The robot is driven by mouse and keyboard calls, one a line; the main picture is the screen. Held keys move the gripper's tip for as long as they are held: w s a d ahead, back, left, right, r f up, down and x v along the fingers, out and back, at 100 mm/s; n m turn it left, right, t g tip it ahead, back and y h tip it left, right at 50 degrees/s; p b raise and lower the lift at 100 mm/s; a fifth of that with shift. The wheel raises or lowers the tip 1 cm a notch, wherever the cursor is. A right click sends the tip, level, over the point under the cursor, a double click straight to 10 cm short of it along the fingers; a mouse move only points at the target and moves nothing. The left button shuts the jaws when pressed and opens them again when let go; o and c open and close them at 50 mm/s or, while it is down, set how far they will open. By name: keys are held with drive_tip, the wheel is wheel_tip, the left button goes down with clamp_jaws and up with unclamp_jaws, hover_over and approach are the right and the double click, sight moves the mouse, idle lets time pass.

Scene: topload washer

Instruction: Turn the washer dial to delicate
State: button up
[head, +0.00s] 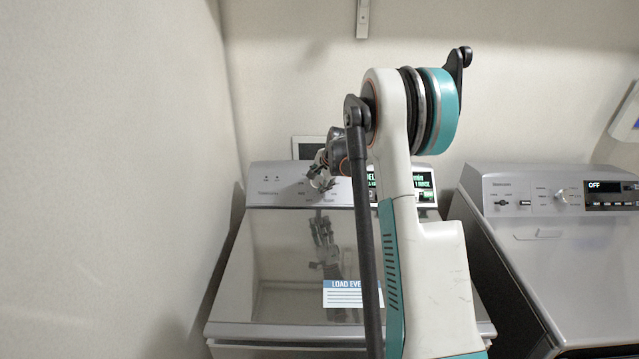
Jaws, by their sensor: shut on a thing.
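The top-load washer (285,250) stands at the left, its lid shut. Its dial (321,182) is on the sloped control panel (272,190), mostly hidden by my gripper. My gripper (319,181) is at the panel, its fingers shut on the dial. The washer's display (424,186) is lit with green text; "DEL" can be read in part, and my arm covers the middle of it. Which way the dial points cannot be made out.
A second machine (560,250) stands at the right with its own knob and a display (606,187) reading "OFF". A label (345,291) lies on the washer lid. A wall (110,180) is close on the left. A small white-framed panel (309,147) is behind the washer.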

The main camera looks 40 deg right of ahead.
drive_tip(key=shift+s+f+m+t+b, duration=0.1)
drive_tip(key=shift+m+t+b, duration=0.3)
drive_tip(key=shift+m, duration=1.2)
drive_tip(key=o, duration=1.1)
drive_tip(key=shift+c, duration=0.2)
drive_tip(key=v, duration=1.2)
drive_tip(key=shift+s+a+f, duration=0.1)
